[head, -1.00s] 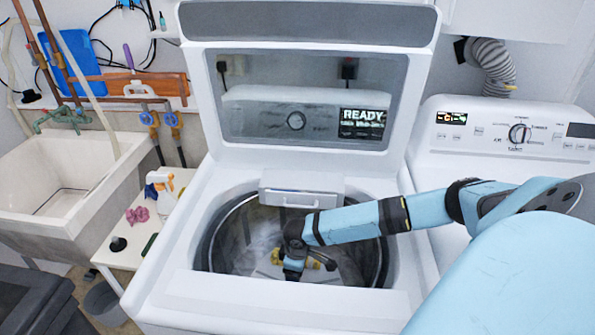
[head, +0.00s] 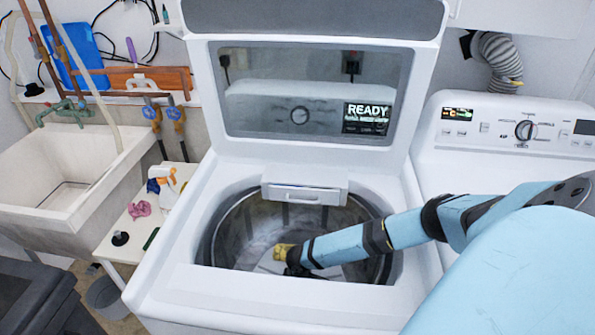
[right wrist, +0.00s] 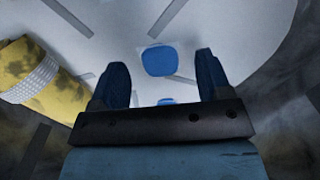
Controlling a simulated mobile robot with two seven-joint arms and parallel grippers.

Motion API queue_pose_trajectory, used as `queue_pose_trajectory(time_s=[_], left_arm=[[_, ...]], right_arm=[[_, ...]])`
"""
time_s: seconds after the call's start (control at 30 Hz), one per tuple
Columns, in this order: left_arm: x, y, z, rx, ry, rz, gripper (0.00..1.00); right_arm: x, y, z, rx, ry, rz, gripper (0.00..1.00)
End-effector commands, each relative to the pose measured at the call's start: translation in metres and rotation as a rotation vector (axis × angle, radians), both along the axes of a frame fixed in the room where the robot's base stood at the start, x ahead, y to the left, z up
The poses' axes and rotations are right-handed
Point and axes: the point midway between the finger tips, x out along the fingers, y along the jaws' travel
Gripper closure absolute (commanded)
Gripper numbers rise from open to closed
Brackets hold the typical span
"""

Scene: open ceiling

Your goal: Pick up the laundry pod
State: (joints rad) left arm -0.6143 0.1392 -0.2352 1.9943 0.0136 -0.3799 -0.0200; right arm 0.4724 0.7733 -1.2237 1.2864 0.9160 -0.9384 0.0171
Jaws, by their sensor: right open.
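The laundry pod appears to be the small rounded blue thing (right wrist: 158,61) on the pale drum floor in the right wrist view. It lies ahead of my right gripper (right wrist: 161,66), between the lines of its two fingers. The fingers are apart, with nothing held between them. A second small blue patch (right wrist: 166,101) shows nearer the palm; I cannot tell whether it is part of the same thing. In the head view my right arm reaches down into the open washer drum (head: 232,232), and the fingertips and pod are hidden there. My left gripper is not in view.
A yellow item with a white ribbed band (right wrist: 38,80) lies left of the gripper, close to the left finger; it also shows in the head view (head: 284,251). The drum wall curves close around the gripper. The washer lid (head: 315,95) stands open behind.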

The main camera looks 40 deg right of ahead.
Motion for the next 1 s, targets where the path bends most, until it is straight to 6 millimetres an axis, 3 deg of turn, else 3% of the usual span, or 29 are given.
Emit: queue_pose_trajectory(time_s=[0.13,0.4,0.63,1.0], left_arm=[[0.000,0.000,-0.002,-0.002,0.003,0.000,0.57],[0.001,0.000,-0.001,-0.003,0.000,0.001,0.57],[0.001,0.000,0.000,-0.002,-0.001,0.001,0.57],[0.001,0.000,0.000,-0.002,0.000,0.001,0.57]], right_arm=[[0.000,0.000,-0.017,0.000,0.000,-0.002,0.29],[0.000,-0.001,-0.019,0.001,-0.001,-0.002,0.29],[0.000,-0.001,-0.019,0.000,0.000,-0.002,0.82],[0.000,-0.001,-0.018,0.000,0.000,-0.002,0.82]])
